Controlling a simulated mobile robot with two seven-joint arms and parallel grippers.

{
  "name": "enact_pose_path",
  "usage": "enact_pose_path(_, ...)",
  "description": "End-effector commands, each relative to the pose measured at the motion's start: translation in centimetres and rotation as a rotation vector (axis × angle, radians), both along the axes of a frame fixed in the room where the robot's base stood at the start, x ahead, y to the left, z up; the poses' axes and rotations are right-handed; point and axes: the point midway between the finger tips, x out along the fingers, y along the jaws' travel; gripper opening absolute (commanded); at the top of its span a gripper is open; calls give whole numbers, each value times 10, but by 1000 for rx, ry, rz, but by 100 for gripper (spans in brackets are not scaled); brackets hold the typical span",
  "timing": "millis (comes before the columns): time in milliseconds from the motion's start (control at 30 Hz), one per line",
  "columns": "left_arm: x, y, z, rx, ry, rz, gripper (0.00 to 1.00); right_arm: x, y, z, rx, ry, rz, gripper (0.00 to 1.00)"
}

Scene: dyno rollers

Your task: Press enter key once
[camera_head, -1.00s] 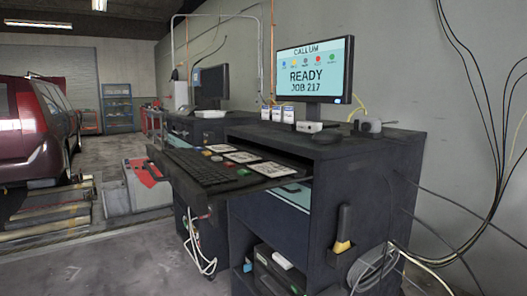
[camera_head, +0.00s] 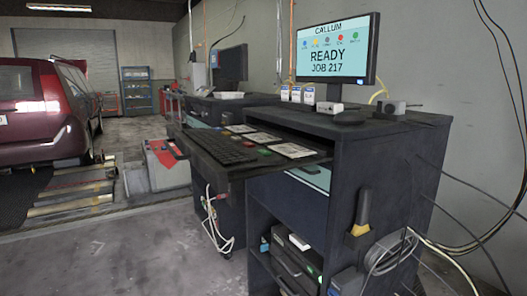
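A black keyboard (camera_head: 217,147) lies on the pulled-out shelf (camera_head: 262,168) of a dark cabinet, right of the picture's middle. The enter key is too small to tell apart from the other keys. Above, a monitor (camera_head: 337,50) stands on the cabinet top and reads "CALLUM", "READY", "JOB 217" with a row of coloured dots. Neither of my grippers shows in the head view.
The dark cabinet (camera_head: 390,165) has cables hanging on its right side. A second monitor (camera_head: 230,65) stands farther back. A red car (camera_head: 45,110) is at the left beside metal rollers (camera_head: 75,190). The concrete floor (camera_head: 120,255) in front is clear.

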Motion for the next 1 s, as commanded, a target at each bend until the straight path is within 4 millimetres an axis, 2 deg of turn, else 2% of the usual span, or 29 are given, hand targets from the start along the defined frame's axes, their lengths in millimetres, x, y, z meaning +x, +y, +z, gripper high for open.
enact_pose_path(33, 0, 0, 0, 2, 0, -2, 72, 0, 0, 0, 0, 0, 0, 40)
enact_pose_path(400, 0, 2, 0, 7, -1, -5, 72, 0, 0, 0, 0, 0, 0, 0)
enact_pose_path(1000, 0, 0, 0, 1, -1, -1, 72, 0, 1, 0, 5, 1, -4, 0)
